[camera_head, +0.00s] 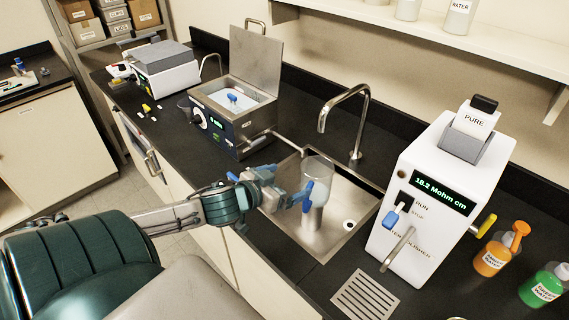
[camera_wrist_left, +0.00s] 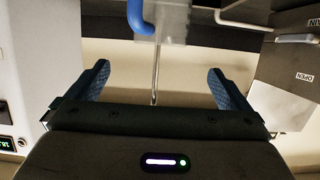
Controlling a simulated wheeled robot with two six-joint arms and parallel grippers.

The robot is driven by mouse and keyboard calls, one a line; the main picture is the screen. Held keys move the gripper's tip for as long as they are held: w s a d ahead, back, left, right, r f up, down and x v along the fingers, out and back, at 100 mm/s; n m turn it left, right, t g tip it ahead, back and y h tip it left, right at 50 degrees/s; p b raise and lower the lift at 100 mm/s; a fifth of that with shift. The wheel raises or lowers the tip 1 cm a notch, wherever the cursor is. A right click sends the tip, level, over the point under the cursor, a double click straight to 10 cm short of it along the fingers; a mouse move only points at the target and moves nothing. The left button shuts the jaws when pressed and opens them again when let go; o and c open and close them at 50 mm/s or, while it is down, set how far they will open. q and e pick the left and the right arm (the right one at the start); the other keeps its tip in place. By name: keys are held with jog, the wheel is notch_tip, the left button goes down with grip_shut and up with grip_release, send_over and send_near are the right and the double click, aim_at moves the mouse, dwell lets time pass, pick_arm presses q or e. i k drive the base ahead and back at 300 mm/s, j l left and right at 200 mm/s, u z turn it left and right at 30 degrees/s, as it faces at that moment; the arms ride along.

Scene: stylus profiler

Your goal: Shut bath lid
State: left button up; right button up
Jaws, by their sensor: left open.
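The bath (camera_head: 230,135) is a dark-fronted box with a small green display and a dial, left of the sink. Its metal lid (camera_head: 257,58) stands raised at the back, so the water-filled basin is open. A blue-handled item (camera_head: 233,98) sits in the basin. My left gripper (camera_head: 287,188) is open over the sink, right of and nearer than the bath, apart from the lid. Its two blue fingertips show with an empty gap in the wrist view (camera_wrist_left: 160,88). A clear beaker (camera_head: 318,172) with a blue handle (camera_wrist_left: 140,18) is just beyond the fingers. My right gripper is out of view.
The steel sink (camera_head: 345,205) and curved faucet (camera_head: 345,105) lie right of the bath. A white water polisher (camera_head: 430,185) stands further right, with orange (camera_head: 493,255) and green (camera_head: 541,287) bottles. A grey-topped instrument (camera_head: 165,68) stands left of the bath. A shelf (camera_head: 430,30) overhangs the back right.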

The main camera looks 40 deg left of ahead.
aim_at(255, 59)
jog(key=u, duration=1.5)
